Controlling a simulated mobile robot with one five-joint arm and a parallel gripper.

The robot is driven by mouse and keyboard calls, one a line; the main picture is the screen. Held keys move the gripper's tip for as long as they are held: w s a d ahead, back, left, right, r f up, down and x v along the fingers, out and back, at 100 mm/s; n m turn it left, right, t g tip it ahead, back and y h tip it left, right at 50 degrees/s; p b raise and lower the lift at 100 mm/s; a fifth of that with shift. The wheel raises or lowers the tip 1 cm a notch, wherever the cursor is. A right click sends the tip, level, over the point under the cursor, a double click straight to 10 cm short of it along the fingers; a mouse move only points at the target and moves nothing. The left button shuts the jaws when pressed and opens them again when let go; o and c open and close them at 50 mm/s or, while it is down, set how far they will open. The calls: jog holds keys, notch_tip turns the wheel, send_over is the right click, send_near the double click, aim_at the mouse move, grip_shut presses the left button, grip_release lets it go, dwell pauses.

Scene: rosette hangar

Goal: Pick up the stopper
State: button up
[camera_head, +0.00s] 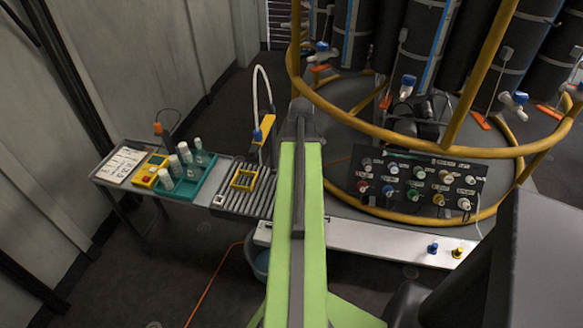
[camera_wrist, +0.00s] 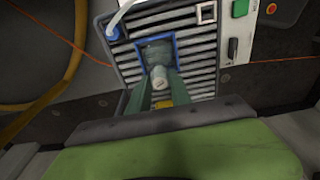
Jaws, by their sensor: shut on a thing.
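In the wrist view, my gripper (camera_wrist: 160,92) has its two teal fingers closed around a small pale stopper (camera_wrist: 159,77). A grey-green body (camera_wrist: 156,52) lies just beyond it, inside a blue square frame (camera_wrist: 141,43) on a slatted surface (camera_wrist: 203,62). I cannot tell whether the stopper is still touching that body. In the head view, my own green arm covers the middle of the picture, and the gripper and stopper are hidden.
In the head view, a slatted bench top (camera_head: 230,199) carries a yellow square frame (camera_head: 233,183). To its left is a green tray (camera_head: 184,190) with several white-capped bottles. A yellow post (camera_head: 267,128) with a white hose stands behind. A dark knob panel (camera_head: 420,186) and yellow railings are right.

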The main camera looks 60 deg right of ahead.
notch_tip(320, 180, up, 4)
jog(key=p, duration=0.3)
jog(key=shift+r+p, duration=0.1)
jog(key=shift+p, duration=0.25)
jog(key=s+r+p, duration=0.6)
jog(key=s, duration=0.5)
jog(key=shift+s+d+r+p, duration=0.3)
jog(key=shift+d, duration=0.15)
jog(key=shift+r, duration=0.1)
notch_tip(320, 180, up, 4)
jog(key=p, duration=0.4)
jog(key=shift+r, duration=0.1)
